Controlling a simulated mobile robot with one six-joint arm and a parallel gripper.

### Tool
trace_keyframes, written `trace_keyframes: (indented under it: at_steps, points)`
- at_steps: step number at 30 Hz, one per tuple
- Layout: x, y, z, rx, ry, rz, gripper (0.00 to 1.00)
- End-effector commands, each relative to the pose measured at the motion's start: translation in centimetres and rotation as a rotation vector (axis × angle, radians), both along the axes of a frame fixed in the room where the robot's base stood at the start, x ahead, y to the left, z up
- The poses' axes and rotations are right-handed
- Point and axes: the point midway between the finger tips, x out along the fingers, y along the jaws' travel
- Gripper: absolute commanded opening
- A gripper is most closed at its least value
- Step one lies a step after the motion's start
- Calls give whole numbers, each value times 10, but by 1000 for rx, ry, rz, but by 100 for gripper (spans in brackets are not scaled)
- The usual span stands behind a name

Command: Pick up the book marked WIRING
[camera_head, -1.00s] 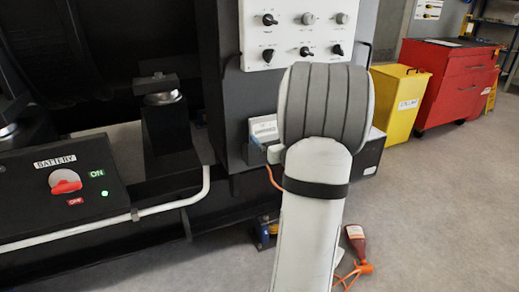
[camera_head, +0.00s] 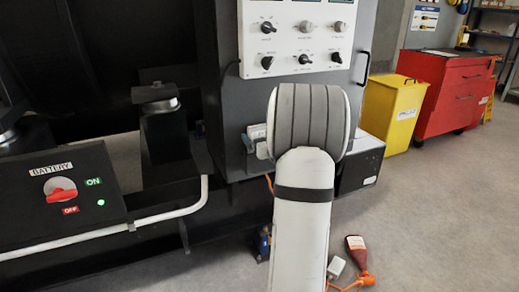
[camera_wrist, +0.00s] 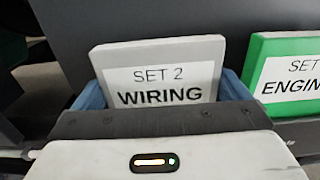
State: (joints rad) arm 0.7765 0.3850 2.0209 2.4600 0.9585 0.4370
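The grey WIRING book (camera_wrist: 150,54) stands upright in the wrist view, its white label reading SET 2 WIRING. My gripper (camera_wrist: 162,76) is at the book, with one blue finger past its left edge and the other past its right edge. The fingers are wide apart and I see no clear gap between them and the book, so I cannot tell whether they press on it. My gripper's body hides the book's lower part. In the head view my own arm hides most of this spot.
A green book (camera_wrist: 288,72) with a label starting SET and ENGIN stands close on the right. A panel with knobs (camera_head: 300,40) is above my arm. A yellow bin (camera_head: 393,115) and red cabinet (camera_head: 447,90) stand right.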

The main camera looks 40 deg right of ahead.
Motion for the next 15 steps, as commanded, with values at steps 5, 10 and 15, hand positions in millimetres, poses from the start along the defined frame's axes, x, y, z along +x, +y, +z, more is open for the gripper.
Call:
trace_keyframes:
  at_steps: [5,10,15]
  points:
    - [0,0,0,0,1,0,73]
    - [0,0,0,-1,-1,0,67]
    - [-1,0,1,-1,0,-1,67]
